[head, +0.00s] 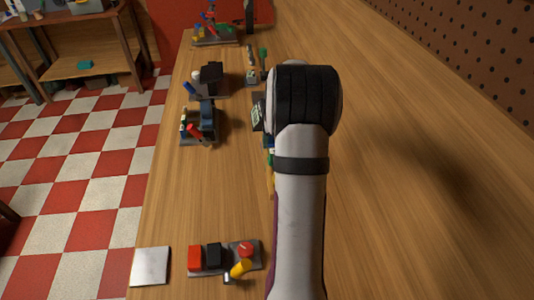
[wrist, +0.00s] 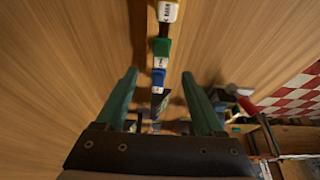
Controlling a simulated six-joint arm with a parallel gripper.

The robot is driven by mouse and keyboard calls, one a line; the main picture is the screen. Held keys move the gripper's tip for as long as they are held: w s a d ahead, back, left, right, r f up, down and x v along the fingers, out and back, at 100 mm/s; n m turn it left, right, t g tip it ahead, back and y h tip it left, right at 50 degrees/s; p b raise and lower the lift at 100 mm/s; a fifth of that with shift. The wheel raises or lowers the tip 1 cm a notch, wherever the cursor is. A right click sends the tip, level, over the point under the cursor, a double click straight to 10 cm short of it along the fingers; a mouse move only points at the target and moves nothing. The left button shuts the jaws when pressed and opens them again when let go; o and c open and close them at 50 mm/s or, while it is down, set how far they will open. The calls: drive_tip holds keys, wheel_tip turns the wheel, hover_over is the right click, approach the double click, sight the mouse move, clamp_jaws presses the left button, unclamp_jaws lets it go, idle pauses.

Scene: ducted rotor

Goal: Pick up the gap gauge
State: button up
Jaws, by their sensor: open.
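My gripper (wrist: 159,78) shows in the wrist view as two green fingers, spread apart with nothing held between them. In the head view my own arm hides it. A small dark device with a pale face (wrist: 161,104) lies beyond and between the fingers; it may be the gap gauge, but I cannot tell for sure. In the head view it seems to be the dark piece (head: 257,116) at the left edge of my arm, partly hidden. A line of labelled blue (wrist: 158,78), green (wrist: 161,48) and white-yellow (wrist: 167,12) pieces runs along the bench.
Dark stands with tools (head: 200,125) and (head: 210,78) line the bench's left side. A block with red and black parts (head: 225,257) and a pale plate (head: 150,266) lie near the front. The bench (head: 420,220) right of my arm is clear, up to a pegboard (head: 460,50).

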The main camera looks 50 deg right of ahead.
drive_tip(key=x, duration=0.9)
drive_tip(key=shift+w+d, duration=0.25)
drive_tip(key=shift+w, duration=0.15)
clamp_jaws()
